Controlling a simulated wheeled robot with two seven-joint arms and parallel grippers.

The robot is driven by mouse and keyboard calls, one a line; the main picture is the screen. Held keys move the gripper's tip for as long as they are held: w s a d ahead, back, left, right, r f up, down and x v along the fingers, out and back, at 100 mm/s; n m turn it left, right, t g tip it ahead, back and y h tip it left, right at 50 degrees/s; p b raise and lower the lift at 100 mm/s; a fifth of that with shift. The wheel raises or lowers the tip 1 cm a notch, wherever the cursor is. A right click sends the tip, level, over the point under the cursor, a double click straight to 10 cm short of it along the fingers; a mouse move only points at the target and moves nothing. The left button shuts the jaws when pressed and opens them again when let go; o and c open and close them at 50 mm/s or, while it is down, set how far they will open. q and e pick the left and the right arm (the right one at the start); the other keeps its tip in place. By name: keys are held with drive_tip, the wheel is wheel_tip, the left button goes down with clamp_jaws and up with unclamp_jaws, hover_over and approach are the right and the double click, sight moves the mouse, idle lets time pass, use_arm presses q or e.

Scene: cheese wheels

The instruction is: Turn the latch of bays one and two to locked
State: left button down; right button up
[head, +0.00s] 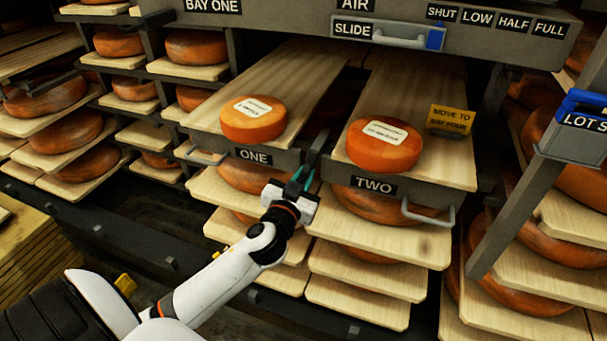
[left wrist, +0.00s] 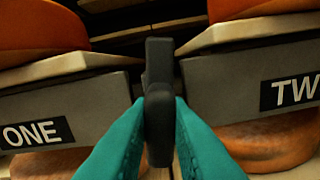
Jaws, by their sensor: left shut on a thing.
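The dark latch (head: 316,146) stands in the gap between the bay fronts labelled ONE (head: 254,155) and TWO (head: 373,186). My right gripper is not in view.
Labelled orange cheese wheels rest on the boards of bay one (head: 253,120) and bay two (head: 384,145). Metal handles (head: 206,156) and (head: 428,214) stick out in front. A yellow tag (head: 450,120) stands at the right. The air slide handle (head: 388,38) is above; loaded shelves surround the bays.

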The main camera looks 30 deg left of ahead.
use_arm(q)
drive_tip(key=shift+r+m, duration=0.2)
drive_tip(key=shift+m, duration=0.2)
drive_tip(key=shift+m+p, duration=0.45)
drive_tip(key=shift+m, duration=0.05)
drive_tip(key=m+p, duration=0.2)
drive_tip(key=m, duration=0.2)
drive_tip(key=shift+d+m, duration=0.1)
drive_tip(key=shift+m, duration=0.2)
drive_tip(key=m+p, duration=0.1)
drive_tip(key=m, duration=0.1)
drive_tip(key=m+p, duration=0.1)
drive_tip(key=m, duration=0.1)
drive_tip(key=m+p, duration=0.1)
drive_tip(key=m, duration=0.2)
drive_tip(key=shift+d+f, duration=0.1)
drive_tip(key=shift+f, duration=0.15)
drive_tip(key=shift+f+m+p, duration=0.1)
drive_tip(key=shift+m+p, duration=0.3)
drive_tip(key=shift+m, duration=0.9)
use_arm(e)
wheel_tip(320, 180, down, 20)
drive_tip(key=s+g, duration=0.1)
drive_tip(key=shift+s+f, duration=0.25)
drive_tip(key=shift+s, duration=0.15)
